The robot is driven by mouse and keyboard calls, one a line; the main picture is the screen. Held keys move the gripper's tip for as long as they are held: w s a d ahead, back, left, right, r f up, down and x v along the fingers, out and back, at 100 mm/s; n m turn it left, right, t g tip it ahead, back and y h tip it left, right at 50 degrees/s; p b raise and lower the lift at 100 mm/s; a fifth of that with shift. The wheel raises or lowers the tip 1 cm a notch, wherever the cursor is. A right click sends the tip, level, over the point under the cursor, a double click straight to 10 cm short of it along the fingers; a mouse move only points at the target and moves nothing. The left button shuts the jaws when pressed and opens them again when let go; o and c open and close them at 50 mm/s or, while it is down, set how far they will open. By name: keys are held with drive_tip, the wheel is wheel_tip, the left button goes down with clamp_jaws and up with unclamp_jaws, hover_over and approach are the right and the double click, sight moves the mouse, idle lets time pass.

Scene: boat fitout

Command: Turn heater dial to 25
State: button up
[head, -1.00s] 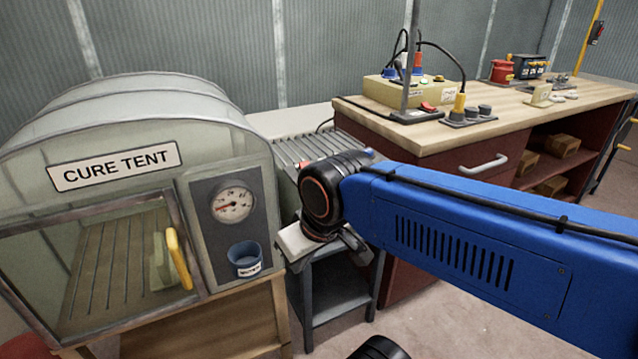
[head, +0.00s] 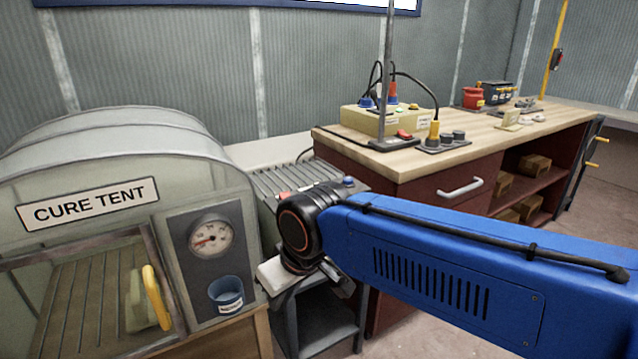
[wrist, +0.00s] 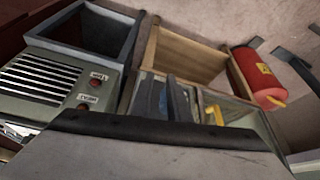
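The cure tent (head: 110,150) fills the left of the head view. Its dark front panel (head: 180,262) carries a round white gauge (head: 211,236) with a red needle pointing to the lower left. Below the gauge is a blue round dial (head: 226,294) with a white label; its print is too small to read. My gripper (head: 305,283) hangs below the black wrist joint, right of the panel and apart from it in the picture. Its fingertips are not clear, so I cannot tell its opening. In the wrist view a large grey part covers the bottom.
The tent door has a yellow handle (head: 155,297), left of the panel. A grey vented unit (head: 300,178) stands behind my wrist; it also shows in the wrist view (wrist: 50,75) with red buttons. A wooden bench (head: 420,160) is at right. A red extinguisher (wrist: 258,75) shows in the wrist view.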

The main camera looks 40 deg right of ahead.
drive_tip(key=o, duration=0.5)
drive_tip(key=shift+g+h, duration=0.3)
drive_tip(key=shift+g, duration=0.3)
drive_tip(key=w+d+r, duration=0.1)
drive_tip(key=w+r, duration=0.1)
drive_tip(key=r, duration=0.1)
drive_tip(key=w+d+r, duration=0.2)
drive_tip(key=r, duration=0.1)
drive_tip(key=w+d+r, duration=0.1)
drive_tip(key=w+r, duration=0.1)
drive_tip(key=r, duration=0.1)
drive_tip(key=shift+w+d, duration=0.2)
drive_tip(key=shift+w, duration=0.2)
wheel_tip(320, 180, up, 17)
drive_tip(key=n+g, duration=0.2)
drive_tip(key=g, duration=0.2)
hover_over(319, 183)
wheel_tip(319, 183, down, 18)
drive_tip(key=shift+r, duration=0.25)
clamp_jaws()
